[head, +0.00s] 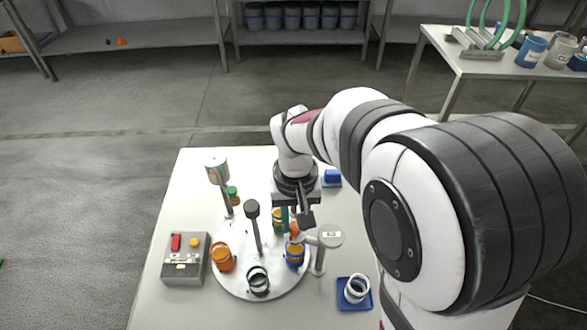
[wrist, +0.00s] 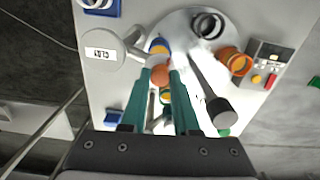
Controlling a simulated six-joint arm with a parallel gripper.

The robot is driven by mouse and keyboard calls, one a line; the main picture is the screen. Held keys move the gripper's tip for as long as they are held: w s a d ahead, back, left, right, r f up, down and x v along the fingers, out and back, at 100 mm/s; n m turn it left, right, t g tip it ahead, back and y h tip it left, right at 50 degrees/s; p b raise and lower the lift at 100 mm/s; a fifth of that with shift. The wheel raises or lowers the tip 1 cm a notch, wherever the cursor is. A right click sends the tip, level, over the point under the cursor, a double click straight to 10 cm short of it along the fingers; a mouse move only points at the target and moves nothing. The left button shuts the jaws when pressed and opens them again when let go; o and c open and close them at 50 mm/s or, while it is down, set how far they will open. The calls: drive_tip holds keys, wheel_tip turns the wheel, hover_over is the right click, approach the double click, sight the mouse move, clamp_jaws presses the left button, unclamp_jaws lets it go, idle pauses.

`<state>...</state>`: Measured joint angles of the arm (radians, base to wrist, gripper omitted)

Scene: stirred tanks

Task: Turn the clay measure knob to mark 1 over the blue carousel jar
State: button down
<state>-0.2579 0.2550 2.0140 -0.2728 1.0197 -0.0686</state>
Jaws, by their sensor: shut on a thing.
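The clay measure stands on a post at the right of the carousel, with a round white top (head: 331,236) labelled CLAY in the wrist view (wrist: 101,52). Its orange-brown knob (wrist: 160,76) sits between my two teal fingertips. My gripper (wrist: 161,72) is shut on the knob; it also shows in the head view (head: 295,224). The blue jar (head: 295,257), with an orange rim, stands on the white carousel (head: 232,281) right beside and below the knob; it shows partly behind the knob in the wrist view (wrist: 157,45). I cannot read any knob mark.
An orange jar (head: 222,260) and a dark-rimmed jar (head: 258,283) share the carousel. A dark-topped post (head: 252,208) rises from its middle. Another measure (head: 217,170) stands behind left. A control box (head: 185,262) is at left, a blue tray (head: 367,300) at front right.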

sight(295, 226)
drive_tip(key=m, duration=0.4)
drive_tip(key=shift+m, duration=0.3)
drive_tip(key=m, duration=0.4)
drive_tip(key=shift+m, duration=0.3)
drive_tip(key=c, duration=0.7)
unclamp_jaws()
drive_tip(key=shift+o, duration=0.2)
wheel_tip(295, 226, up, 16)
